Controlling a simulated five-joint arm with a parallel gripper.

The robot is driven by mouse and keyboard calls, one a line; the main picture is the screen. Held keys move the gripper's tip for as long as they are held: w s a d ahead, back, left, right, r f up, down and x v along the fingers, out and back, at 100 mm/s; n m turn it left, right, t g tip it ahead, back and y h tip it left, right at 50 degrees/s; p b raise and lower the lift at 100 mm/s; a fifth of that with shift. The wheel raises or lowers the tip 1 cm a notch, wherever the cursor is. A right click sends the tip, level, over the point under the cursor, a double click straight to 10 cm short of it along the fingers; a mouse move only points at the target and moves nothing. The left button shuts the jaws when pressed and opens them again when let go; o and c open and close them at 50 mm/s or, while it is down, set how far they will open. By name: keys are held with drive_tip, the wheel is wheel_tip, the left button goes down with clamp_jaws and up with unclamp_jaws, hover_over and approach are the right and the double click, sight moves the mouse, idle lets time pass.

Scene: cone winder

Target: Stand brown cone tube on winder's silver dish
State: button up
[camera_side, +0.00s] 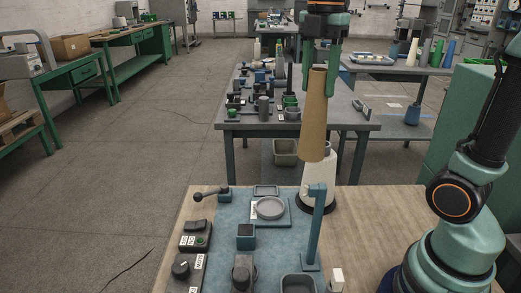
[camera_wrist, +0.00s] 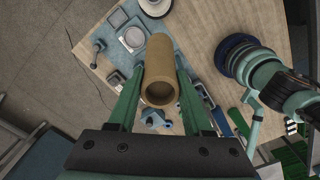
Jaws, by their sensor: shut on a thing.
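The brown cone tube (camera_side: 315,125) is held nearly upright in the air, narrow end up, slightly tilted. My gripper (camera_side: 319,78) is shut on its upper part from above. In the wrist view the tube (camera_wrist: 160,65) sits between both green fingers of my gripper (camera_wrist: 160,82). The winder's silver dish (camera_side: 270,207) lies on the blue plate (camera_side: 225,222), empty, lower and left of the tube. The dish also shows in the wrist view (camera_wrist: 134,38), apart from the tube.
A white cone on a dark round base (camera_side: 318,185) stands behind the dish, close below the tube in the picture. A blue post (camera_side: 316,225) rises right of the dish. A black lever (camera_side: 210,192) and switch boxes (camera_side: 195,235) stand left.

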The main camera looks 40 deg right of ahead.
drive_tip(key=w+a+f, duration=0.1)
drive_tip(key=w+f, duration=0.3)
drive_tip(key=f, duration=0.3)
drive_tip(key=w+a+f, duration=0.2)
drive_tip(key=w+f, duration=0.3)
drive_tip(key=f, duration=0.3)
drive_tip(key=shift+f, duration=0.2)
drive_tip(key=shift+a+f, duration=0.1)
drive_tip(key=shift+f, duration=0.1)
idle(0.6)
drive_tip(key=shift+f, duration=1.4)
idle(0.4)
drive_tip(key=shift+f, duration=0.35)
drive_tip(key=o, duration=1.3)
drive_tip(key=shift+o, duration=0.2)
